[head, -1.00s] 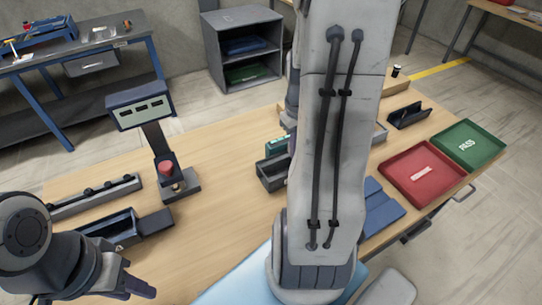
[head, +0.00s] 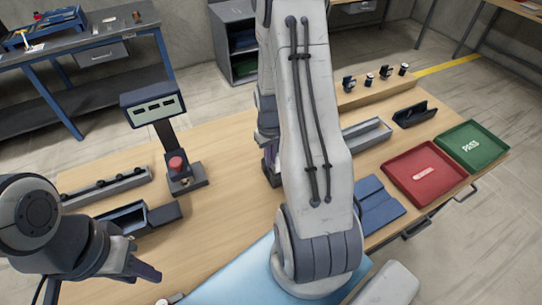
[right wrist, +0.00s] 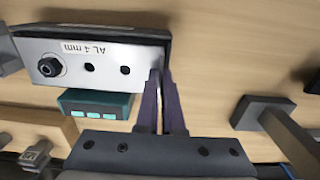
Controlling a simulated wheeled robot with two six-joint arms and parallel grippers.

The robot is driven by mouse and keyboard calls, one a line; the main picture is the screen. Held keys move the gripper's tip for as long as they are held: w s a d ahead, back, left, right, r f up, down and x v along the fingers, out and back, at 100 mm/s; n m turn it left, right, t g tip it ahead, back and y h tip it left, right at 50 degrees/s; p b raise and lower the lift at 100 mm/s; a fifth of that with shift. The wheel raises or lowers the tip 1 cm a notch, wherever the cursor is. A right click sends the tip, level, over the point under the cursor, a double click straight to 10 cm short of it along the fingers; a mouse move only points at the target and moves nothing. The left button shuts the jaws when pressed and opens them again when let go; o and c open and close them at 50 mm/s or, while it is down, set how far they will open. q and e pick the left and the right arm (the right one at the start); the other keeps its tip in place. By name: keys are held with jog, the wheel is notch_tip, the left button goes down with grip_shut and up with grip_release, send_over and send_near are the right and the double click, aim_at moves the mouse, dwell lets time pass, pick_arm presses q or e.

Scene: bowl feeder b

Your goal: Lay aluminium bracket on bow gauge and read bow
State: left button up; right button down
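A silver plate (right wrist: 107,68) with dark holes and a nut-like knob (right wrist: 48,67) near its left end shows in the right wrist view. It looks like the aluminium bracket. A label reading "AL 4 mm" (right wrist: 77,46) is by its upper edge, and a dark body borders it. My right gripper (right wrist: 162,68) has its fingers close together at the plate's right end. I cannot tell whether they clamp it. My own arm mostly hides this gripper in the head view. My left gripper (head: 147,259) is open and empty at the lower left. I cannot pick out the bow gauge for certain.
A teal box with small displays (right wrist: 95,103) lies just below the plate. A display stand (head: 152,104) with a red button (head: 176,163) stands at left. Red (head: 384,170) and green PASS (head: 447,148) trays lie at right.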

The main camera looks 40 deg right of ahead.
jog(key=shift+f+b, duration=0.45)
jog(key=shift+f, duration=0.15)
jog(key=c, duration=1.1)
grip_release()
jog(key=shift+o, duration=0.2)
jog(key=shift+r+p, duration=0.4)
jog(key=shift+r, duration=0.15)
notch_tip(320, 180, up, 12)
jog(key=b, duration=0.2)
